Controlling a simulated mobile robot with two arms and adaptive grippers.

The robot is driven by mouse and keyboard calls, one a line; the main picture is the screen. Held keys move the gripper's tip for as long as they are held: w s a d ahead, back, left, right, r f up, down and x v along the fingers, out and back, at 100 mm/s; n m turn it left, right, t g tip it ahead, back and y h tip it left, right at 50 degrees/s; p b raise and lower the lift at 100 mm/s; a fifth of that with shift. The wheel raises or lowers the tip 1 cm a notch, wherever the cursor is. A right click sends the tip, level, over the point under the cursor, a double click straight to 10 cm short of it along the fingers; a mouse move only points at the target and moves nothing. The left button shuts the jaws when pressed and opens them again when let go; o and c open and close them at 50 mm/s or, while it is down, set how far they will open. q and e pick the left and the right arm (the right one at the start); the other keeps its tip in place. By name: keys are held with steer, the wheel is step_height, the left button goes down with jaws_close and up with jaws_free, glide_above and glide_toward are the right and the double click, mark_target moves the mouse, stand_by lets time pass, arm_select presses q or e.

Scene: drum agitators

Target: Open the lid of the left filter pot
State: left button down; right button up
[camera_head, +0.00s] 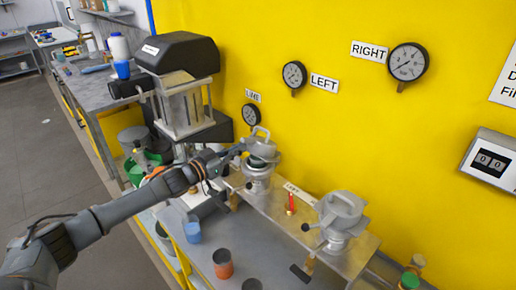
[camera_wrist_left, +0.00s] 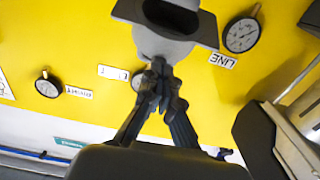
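The left filter pot (camera_head: 257,183) is a grey metal pot on the metal bench by the yellow wall. Its lid (camera_head: 262,148) has a loop handle on top and looks slightly raised and tilted, with a dark greenish gap beneath. My left gripper (camera_head: 238,150) reaches in from the left to the near side of this lid. In the left wrist view my gripper's fingers (camera_wrist_left: 160,72) are drawn together at the lid's small side handle, which they mostly hide. The grey pot part (camera_wrist_left: 165,42) with a dark opening is just beyond them. My right gripper is not in view.
A second filter pot (camera_head: 342,212) with its lid down stands to the right on the bench (camera_head: 275,213). A red valve lever (camera_head: 291,204) is between the pots. A black-topped machine (camera_head: 178,55) stands behind my left arm. Cups (camera_head: 222,264) stand on the lower shelf.

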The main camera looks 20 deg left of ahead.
mark_target(243, 138)
arm_select(q)
steer(key=shift+w+d+r+p, duration=0.2)
steer(key=shift+w+r+p, duration=0.25)
steer(key=shift+r+p, duration=0.25)
steer(key=shift+w+d+r+p, duration=0.2)
steer(key=shift+w+r+p, duration=0.25)
steer(key=shift+r, duration=0.3)
steer(key=shift+w+d+r, duration=0.1)
steer(key=shift+w+r, duration=0.05)
steer(key=shift+w+d+r+p, duration=0.3)
steer(key=shift+w+r+p, duration=0.45)
steer(key=shift+w+r, duration=0.15)
steer(key=shift+w+d+r+p, duration=0.25)
steer(key=shift+w+r+p, duration=0.1)
steer(key=shift+w, duration=0.2)
